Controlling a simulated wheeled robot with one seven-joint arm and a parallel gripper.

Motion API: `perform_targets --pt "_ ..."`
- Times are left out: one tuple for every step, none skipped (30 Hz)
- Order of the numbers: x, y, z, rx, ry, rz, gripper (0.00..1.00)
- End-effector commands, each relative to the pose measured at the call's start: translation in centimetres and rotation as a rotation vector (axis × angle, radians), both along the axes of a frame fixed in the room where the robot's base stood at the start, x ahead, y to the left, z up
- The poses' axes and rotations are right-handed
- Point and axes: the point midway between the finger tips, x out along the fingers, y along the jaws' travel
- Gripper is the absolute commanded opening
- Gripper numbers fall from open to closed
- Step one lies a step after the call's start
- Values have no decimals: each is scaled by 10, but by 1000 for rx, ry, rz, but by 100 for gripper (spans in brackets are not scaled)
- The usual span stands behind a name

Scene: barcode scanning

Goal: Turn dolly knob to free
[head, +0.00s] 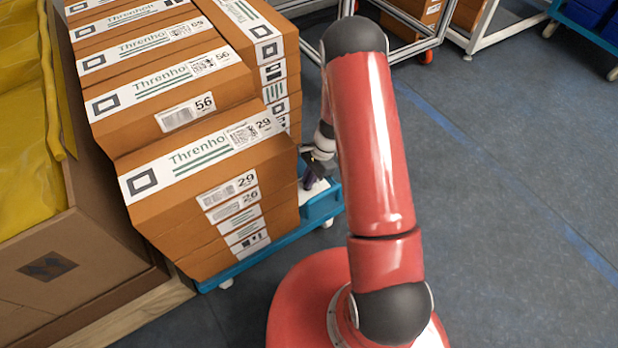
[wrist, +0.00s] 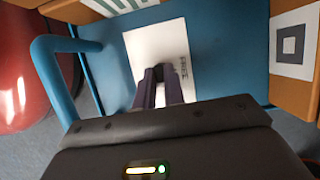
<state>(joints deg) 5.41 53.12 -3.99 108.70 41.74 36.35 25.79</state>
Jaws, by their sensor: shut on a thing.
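The blue dolly (head: 262,262) carries stacked brown boxes in the head view. In the wrist view its blue deck (wrist: 225,55) bears a white plate (wrist: 145,45) with small dark lettering along its right side, too blurred to read surely. My gripper (wrist: 160,74) has its dark fingers close together over the plate, shut on the knob. The knob itself is hidden by the fingers, so its angle cannot be told. In the head view my gripper (head: 309,180) is partly hidden by my arm, low at the dolly's right end.
Brown boxes (head: 205,160) are stacked on the dolly close to my gripper. A blue tubular handle (wrist: 48,75) stands left of the plate in the wrist view. A large carton with yellow bags (head: 28,130) is at left. The grey floor (head: 500,200) is clear at right.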

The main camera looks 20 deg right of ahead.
Motion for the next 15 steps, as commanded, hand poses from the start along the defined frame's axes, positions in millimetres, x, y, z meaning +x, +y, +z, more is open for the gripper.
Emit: perform_targets --pt "0 0 0 0 0 6 0" --pt "0 0 0 0 0 12 0" --pt "1 0 0 0 -1 20 0" --pt "1 0 0 0 -1 29 0" --pt "1 0 0 0 -1 39 0" --pt "1 0 0 0 -2 56 0" --pt "1 0 0 -1 -1 71 0" --pt "1 0 0 -1 -1 86 0" --pt "1 1 0 0 -1 111 0" --pt "1 1 0 0 -1 130 0" --pt "2 1 -1 -1 -1 151 0" --pt "2 1 -1 0 -2 181 0" --pt "2 1 -1 0 -2 207 0" --pt "2 1 -1 0 0 233 0" --pt "2 1 -1 -1 -1 268 0"
